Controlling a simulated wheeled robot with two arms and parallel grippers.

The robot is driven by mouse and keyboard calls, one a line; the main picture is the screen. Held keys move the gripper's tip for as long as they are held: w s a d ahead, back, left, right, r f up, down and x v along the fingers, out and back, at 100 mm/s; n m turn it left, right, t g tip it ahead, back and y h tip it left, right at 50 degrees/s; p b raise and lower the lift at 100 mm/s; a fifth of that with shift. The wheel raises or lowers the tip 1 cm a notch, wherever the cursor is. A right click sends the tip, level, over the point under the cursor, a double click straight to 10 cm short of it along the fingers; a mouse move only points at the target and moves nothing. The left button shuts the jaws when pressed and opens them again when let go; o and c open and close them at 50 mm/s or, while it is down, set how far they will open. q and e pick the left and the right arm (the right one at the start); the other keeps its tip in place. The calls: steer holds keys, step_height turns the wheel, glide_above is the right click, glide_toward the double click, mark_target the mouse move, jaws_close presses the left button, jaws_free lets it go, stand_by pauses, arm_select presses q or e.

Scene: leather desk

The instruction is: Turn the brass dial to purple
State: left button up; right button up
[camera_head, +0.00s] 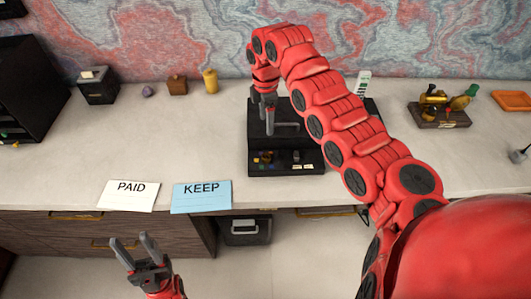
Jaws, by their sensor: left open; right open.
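A black box (310,140) stands at the middle of the desk, with small coloured and gold patches (265,158) low on its front. I cannot make out for sure which of them, if any, is the brass dial. My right gripper (270,122) points down in front of the box's upper part, above these patches. It is open, and its arm hides part of the box. A grey bar (287,125) shows just right of its fingers. My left gripper (138,246) is open and empty, low in front of the desk's front edge.
A white PAID card (128,202) and a blue KEEP card (201,204) lie at the desk's front edge. A black box (98,92), a wooden block (177,85) and a yellow cylinder (210,81) stand back left. Brass items (441,108) and an orange tray (512,101) are right.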

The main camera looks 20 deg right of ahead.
mark_target(265, 156)
steer(key=f+p, duration=0.1)
steer(key=f, duration=0.6)
steer(key=f+p, duration=0.2)
steer(key=f, duration=0.6)
steer(key=shift+a+f, duration=0.2)
steer(key=shift+f, duration=0.05)
steer(key=shift+w+d+f+p, duration=0.1)
steer(key=shift+f+p, duration=0.2)
steer(key=shift+f, duration=0.2)
jaws_close()
